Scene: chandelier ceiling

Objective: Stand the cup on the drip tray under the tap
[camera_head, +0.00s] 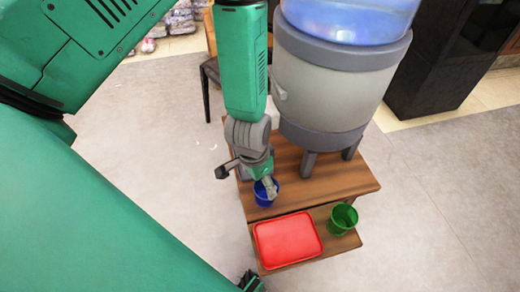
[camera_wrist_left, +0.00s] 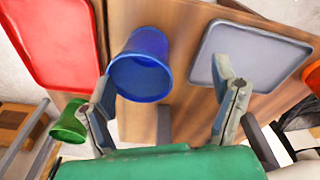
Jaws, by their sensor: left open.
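A blue cup (camera_head: 264,194) stands on the wooden table (camera_head: 335,180) near its front left edge. My left gripper (camera_head: 268,186) is right at it, pointing down. In the left wrist view, my left gripper (camera_wrist_left: 166,70) is open, with the blue cup (camera_wrist_left: 141,66) between its fingers, closer to the left finger; I cannot tell whether they touch. A flat grey tray (camera_wrist_left: 250,58), seemingly the drip tray, lies right of the cup there. In the head view my arm partly covers the tap (camera_head: 279,92) on the dispenser. My right gripper is not recognisable.
The water dispenser (camera_head: 325,90) stands on the table on short legs. A lower shelf in front holds a red tray (camera_head: 287,241) and a green cup (camera_head: 342,218). A dark cabinet (camera_head: 435,60) stands behind. The floor around is mostly clear.

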